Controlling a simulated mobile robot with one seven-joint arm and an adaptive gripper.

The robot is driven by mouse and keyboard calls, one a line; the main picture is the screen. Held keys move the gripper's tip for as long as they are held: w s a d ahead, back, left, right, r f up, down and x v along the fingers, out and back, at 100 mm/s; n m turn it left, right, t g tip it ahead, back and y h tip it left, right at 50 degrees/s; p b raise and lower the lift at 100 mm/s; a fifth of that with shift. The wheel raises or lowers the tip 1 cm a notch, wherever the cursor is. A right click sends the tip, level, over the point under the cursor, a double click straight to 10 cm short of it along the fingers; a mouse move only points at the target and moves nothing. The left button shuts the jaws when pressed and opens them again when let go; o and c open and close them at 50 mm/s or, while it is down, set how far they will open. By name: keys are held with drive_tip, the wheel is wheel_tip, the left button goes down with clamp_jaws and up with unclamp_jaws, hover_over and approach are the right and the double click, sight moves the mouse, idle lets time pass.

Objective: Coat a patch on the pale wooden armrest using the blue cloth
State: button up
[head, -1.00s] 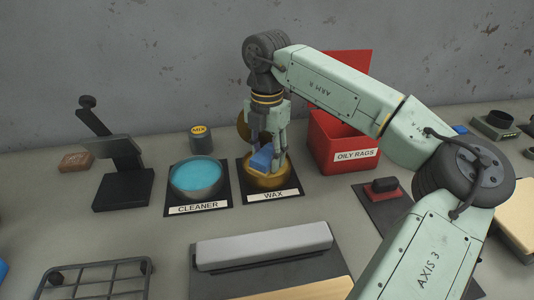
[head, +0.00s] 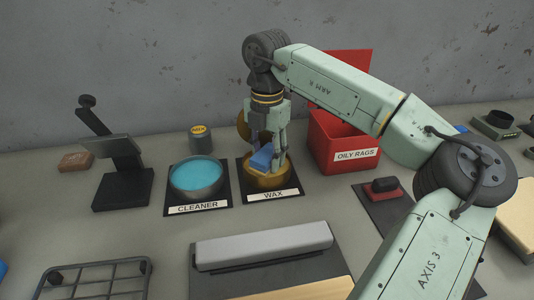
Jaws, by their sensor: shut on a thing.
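My gripper (head: 268,145) points down over the wax tin (head: 266,183) and is shut on the blue cloth (head: 262,158). The cloth is at the tin's mouth; I cannot tell how far it reaches into the wax. The tin is gold coloured, with its lid tilted up behind it, and stands on a dark mat labelled WAX (head: 273,196). A pale wooden piece (head: 310,290) shows at the bottom edge, and another (head: 517,215) at the right edge; I cannot tell which is the armrest.
A bowl of blue cleaner (head: 196,177) stands left of the wax. A red OILY RAGS bin (head: 335,145) with its lid up stands to the right. A grey padded bar (head: 264,245), a wire rack (head: 97,280) and a dark stand (head: 122,185) are nearer or left.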

sight(267, 153)
idle(0.3)
drive_tip(key=shift+r+p, duration=2.15)
drive_tip(key=shift+r, duration=1.35)
